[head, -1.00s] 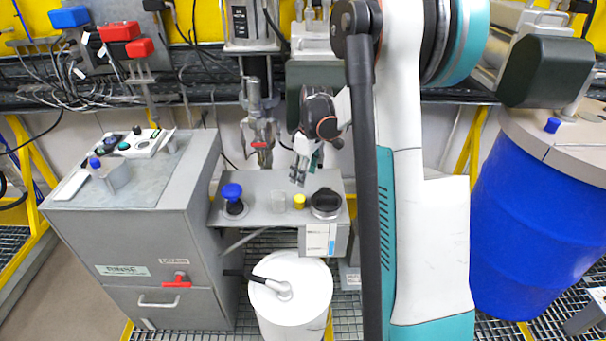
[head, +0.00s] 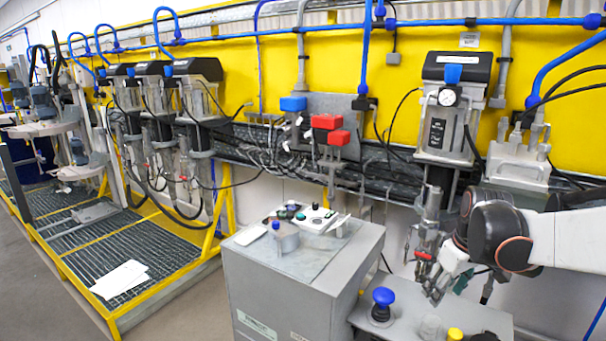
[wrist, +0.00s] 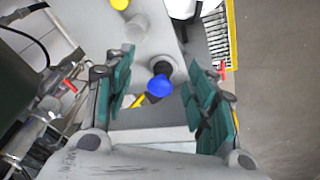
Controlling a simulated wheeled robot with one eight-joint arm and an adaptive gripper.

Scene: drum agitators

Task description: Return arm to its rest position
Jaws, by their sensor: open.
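My gripper (head: 438,285) is in the right part of the head view, above the small grey shelf. In the wrist view my gripper (wrist: 172,105) shows its two green-padded fingers spread apart with nothing held between them. My white and black arm (head: 540,240) reaches in from the right edge. A blue-topped knob (head: 383,297) stands on the shelf (head: 405,328) below and left of the gripper. It also shows between the fingers in the wrist view (wrist: 159,87), apart from them.
A grey control cabinet (head: 290,270) with buttons stands left of the shelf. A clear cup (head: 430,328) and a yellow-capped item (head: 455,334) are on the shelf. A pump with a gauge (head: 455,105) hangs behind the gripper. Yellow-framed grating (head: 130,260) lies at the left.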

